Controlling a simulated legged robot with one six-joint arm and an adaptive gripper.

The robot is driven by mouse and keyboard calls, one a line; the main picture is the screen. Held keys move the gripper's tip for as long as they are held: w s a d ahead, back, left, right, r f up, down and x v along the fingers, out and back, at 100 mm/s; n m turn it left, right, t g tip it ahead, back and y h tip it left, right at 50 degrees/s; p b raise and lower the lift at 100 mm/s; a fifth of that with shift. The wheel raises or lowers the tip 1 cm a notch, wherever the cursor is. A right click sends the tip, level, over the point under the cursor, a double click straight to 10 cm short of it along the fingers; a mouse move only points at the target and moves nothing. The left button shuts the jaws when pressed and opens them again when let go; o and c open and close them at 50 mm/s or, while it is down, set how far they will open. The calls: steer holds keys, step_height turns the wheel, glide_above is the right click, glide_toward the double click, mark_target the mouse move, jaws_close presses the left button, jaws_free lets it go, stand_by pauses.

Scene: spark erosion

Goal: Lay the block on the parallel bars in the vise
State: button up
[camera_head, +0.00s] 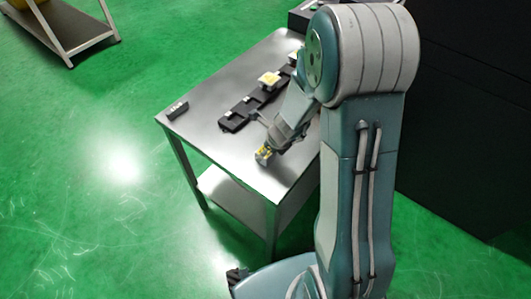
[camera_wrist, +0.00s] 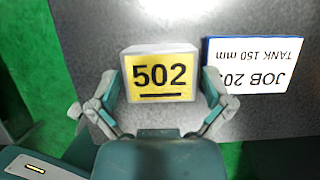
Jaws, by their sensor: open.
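A grey block (camera_wrist: 160,75) with a yellow face marked 502 is in the middle of the wrist view, over the grey metal table. My gripper (camera_wrist: 160,88) is open, with one finger on each side of the block. Small gaps seem to show beside it, but contact is hard to judge. In the head view the yellow-faced block (camera_head: 264,154) is at my gripper, near the table's front edge, partly hidden by the fingers. A dark long fixture (camera_head: 240,113) lies farther back on the table; I cannot tell whether it is the vise. No parallel bars can be made out.
A white card (camera_wrist: 252,65) reading JOB and TANK 150 mm lies upside down, right of the block. A yellow-topped piece (camera_head: 269,79) sits by the dark fixture. A small dark holder (camera_head: 177,109) stands at the table's left corner. The table (camera_head: 200,90) is bare between them.

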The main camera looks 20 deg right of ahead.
steer(key=shift+w+d+f, duration=0.1)
steer(key=shift+w+f, duration=0.05)
steer(key=shift+f, duration=0.35)
steer(key=shift+a, duration=0.2)
steer(key=c, duration=0.3)
steer(key=shift+a, duration=0.15)
steer(key=c, duration=0.8)
steer(key=shift+o, duration=0.2)
steer(key=shift+d+r, duration=0.1)
steer(key=shift+d, duration=0.1)
steer(key=shift+r, duration=0.85)
steer(key=s+d+r, duration=0.8)
steer(key=s+r, duration=0.3)
steer(key=shift+s, duration=0.2)
